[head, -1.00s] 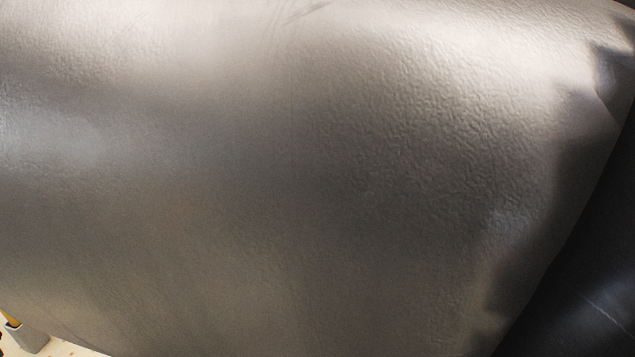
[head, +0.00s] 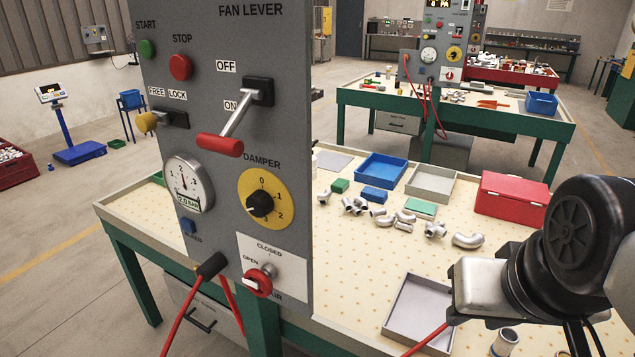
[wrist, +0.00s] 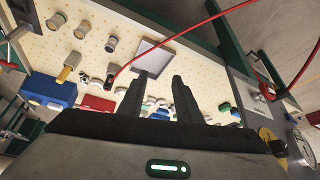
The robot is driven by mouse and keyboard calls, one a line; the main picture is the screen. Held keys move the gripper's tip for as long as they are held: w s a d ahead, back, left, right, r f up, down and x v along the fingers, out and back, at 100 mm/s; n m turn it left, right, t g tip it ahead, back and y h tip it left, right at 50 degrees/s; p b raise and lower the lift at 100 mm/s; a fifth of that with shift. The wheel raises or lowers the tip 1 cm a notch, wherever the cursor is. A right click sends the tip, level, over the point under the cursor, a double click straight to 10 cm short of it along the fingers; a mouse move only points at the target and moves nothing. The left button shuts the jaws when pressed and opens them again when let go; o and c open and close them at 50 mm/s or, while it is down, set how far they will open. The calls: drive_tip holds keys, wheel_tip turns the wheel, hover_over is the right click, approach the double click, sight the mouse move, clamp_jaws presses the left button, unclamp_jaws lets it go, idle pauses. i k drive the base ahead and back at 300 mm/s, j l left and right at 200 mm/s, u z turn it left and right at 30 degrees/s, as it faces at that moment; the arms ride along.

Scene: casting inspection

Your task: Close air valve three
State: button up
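A red air valve knob (head: 258,281) sits low on the near grey panel (head: 225,130), on a white plate marked CLOSED above and OPEN at left. The word AIR shows partly below the knob; I read no number there. I cannot tell for sure which mark the knob points to. My gripper's fingers (wrist: 157,76) are apart and empty in the wrist view, over the table. In the head view my arm is at the right, well away from the knob, and its fingertips are not clearly seen. The panel's lower part also shows at right in the wrist view (wrist: 243,95).
The panel also carries a fan lever (head: 220,143), a damper dial (head: 260,204) and a gauge (head: 188,183). Red hoses (head: 232,305) hang below it. A grey tray (head: 418,314), pipe fittings and a red box (head: 511,196) lie on the table. A similar panel stands behind.

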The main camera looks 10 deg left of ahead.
sight(259, 283)
drive_tip(key=u, duration=1.35)
drive_tip(key=j+z, duration=0.2)
drive_tip(key=k+j, duration=0.05)
drive_tip(key=j, duration=0.05)
